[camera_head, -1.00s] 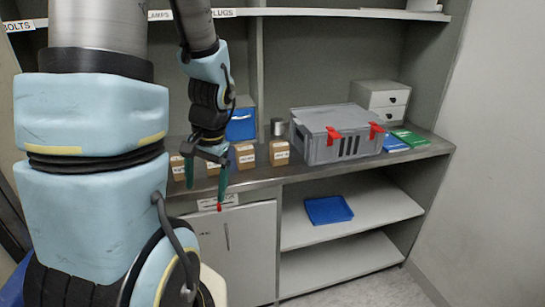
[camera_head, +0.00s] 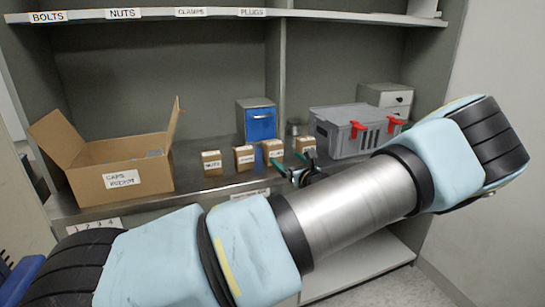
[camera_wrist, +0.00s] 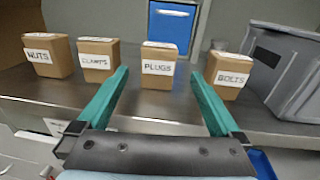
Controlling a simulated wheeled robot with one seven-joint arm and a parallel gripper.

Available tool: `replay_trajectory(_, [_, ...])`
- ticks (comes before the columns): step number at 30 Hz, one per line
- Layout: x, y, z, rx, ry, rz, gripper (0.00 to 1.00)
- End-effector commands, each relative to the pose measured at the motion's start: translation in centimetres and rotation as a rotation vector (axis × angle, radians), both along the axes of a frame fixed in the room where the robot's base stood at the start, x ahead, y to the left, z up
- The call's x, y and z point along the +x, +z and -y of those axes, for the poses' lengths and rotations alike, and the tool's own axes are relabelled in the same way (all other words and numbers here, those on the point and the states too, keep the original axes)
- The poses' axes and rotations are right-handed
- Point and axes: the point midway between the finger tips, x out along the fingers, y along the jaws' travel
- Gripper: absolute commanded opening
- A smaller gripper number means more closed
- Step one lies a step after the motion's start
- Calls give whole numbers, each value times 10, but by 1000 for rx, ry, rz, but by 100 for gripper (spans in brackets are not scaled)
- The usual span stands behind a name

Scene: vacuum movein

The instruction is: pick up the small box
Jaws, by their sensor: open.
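Several small cardboard boxes stand in a row on the counter. In the head view they are the NUTS box (camera_head: 211,163), a box beside it (camera_head: 244,158), a third (camera_head: 273,152) and a rightmost one (camera_head: 305,147). The wrist view shows their labels: NUTS (camera_wrist: 47,55), CLAMPS (camera_wrist: 97,61), PLUGS (camera_wrist: 158,66) and BOLTS (camera_wrist: 228,76). My gripper (camera_head: 279,174) is open and empty in front of the row. In the wrist view my gripper (camera_wrist: 160,74) has its green fingers spread, with the PLUGS box ahead between them. Contact with it cannot be told.
A large open carton (camera_head: 100,168) stands on the counter (camera_head: 195,186) at the left. A blue drawer unit (camera_head: 256,122) is behind the row. A grey case with red latches (camera_head: 338,132) stands close on the right. A labelled shelf (camera_head: 310,16) runs overhead.

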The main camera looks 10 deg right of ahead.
Motion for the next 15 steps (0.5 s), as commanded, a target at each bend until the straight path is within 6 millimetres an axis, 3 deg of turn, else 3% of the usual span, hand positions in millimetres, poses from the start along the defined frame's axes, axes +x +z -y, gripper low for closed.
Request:
replay_trajectory(7, [37, 3, -7, 7, -4, 3, 100])
replay_trajectory(15, [58, 4, -13, 6, -3, 2, 100])
